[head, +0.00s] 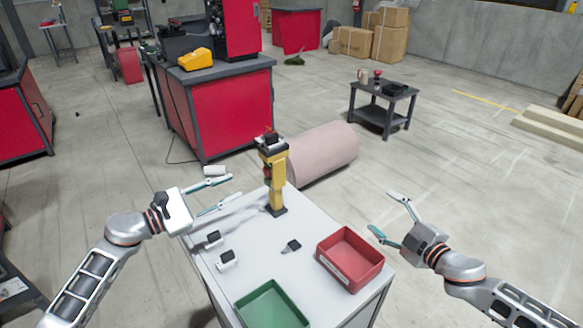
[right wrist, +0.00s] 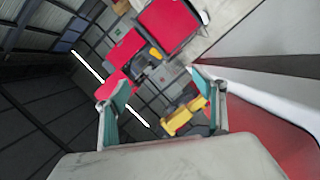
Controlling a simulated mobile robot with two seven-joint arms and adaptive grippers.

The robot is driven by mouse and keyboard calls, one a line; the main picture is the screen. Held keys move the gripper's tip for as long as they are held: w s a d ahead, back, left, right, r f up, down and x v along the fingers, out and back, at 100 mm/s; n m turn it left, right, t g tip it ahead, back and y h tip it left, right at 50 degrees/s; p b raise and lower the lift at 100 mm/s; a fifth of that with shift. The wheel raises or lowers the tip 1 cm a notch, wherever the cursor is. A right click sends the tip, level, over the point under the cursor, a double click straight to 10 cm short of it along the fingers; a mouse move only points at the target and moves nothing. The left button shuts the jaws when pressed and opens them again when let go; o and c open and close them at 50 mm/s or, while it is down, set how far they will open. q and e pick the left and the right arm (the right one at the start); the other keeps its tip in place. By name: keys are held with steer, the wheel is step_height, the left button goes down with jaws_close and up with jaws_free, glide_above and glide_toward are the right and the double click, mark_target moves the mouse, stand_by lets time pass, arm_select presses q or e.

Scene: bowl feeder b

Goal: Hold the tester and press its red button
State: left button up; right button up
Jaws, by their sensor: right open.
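The yellow and black tester (head: 278,190) stands upright at the far side of the white table (head: 265,262). Small red spots show on its left side and near its top; I cannot tell which is the button. My left gripper (head: 234,188) is open, with its fingers pointing at the tester from the left, apart from it and empty. In the right wrist view, a yellow and dark shape (right wrist: 182,115), seemingly the tester, shows between the open fingers (right wrist: 162,84).
A red bin (head: 349,287) stands on the table's right and a green bin (head: 247,299) at its front. Small black and white parts (head: 227,261) lie on the left and a dark one (head: 292,245) mid-table. A pinkish roll (head: 325,155) lies behind the table.

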steer(key=w+a+r+m+t+y, duration=0.1)
steer(key=w+a+r+m, duration=0.2)
steer(key=w+a+r, duration=0.4)
steer(key=m+g+y, duration=0.1)
steer(key=m+y, duration=0.2)
steer(key=m, duration=0.3)
glide_toward(279, 158)
steer(key=x, duration=0.4)
steer(key=shift+w+a, duration=0.1)
steer(key=shift+w, duration=0.3)
steer(key=shift+w+a+r, duration=0.1)
steer(key=shift+w+a, duration=0.1)
steer(key=shift+a, duration=0.1)
steer(key=shift+x, duration=3.45)
steer(key=shift+c, duration=0.3)
